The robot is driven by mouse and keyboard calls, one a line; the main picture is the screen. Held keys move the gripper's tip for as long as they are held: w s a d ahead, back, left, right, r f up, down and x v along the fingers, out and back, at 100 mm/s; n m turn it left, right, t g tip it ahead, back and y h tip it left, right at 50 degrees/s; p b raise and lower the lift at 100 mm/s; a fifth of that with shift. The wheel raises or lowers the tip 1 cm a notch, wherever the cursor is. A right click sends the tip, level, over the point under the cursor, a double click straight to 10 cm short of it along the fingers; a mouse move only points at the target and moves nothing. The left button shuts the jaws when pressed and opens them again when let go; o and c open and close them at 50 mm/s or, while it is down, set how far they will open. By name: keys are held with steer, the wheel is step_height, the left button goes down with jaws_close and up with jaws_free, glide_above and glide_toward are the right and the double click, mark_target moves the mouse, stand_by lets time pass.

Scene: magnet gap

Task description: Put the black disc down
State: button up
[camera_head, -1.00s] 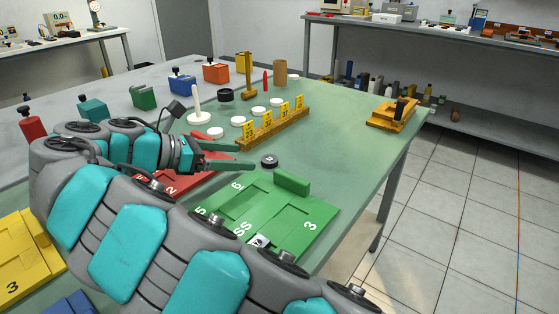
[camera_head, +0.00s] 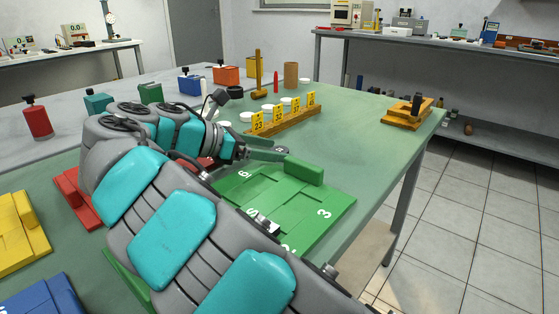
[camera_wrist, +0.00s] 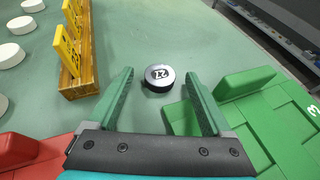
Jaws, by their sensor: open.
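The black disc (camera_wrist: 160,77) lies flat on the green table top in the wrist view, with a pale top face that carries a dark mark. It lies just beyond and between the two fingertips of my gripper (camera_wrist: 161,84). My gripper is open, and a gap shows between each finger and the disc. In the head view the disc (camera_head: 282,150) is a small dark shape at the tips of my gripper (camera_head: 278,155), partly hidden by the fingers.
A green stepped block (camera_head: 290,205) marked 3 stands close to the right of my gripper. A wooden rack (camera_head: 285,121) with yellow number tags and several white discs lie beyond. A red block (camera_wrist: 30,152) is at the left. Bare table lies past the disc.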

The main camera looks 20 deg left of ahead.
jaws_close()
stand_by(0.6)
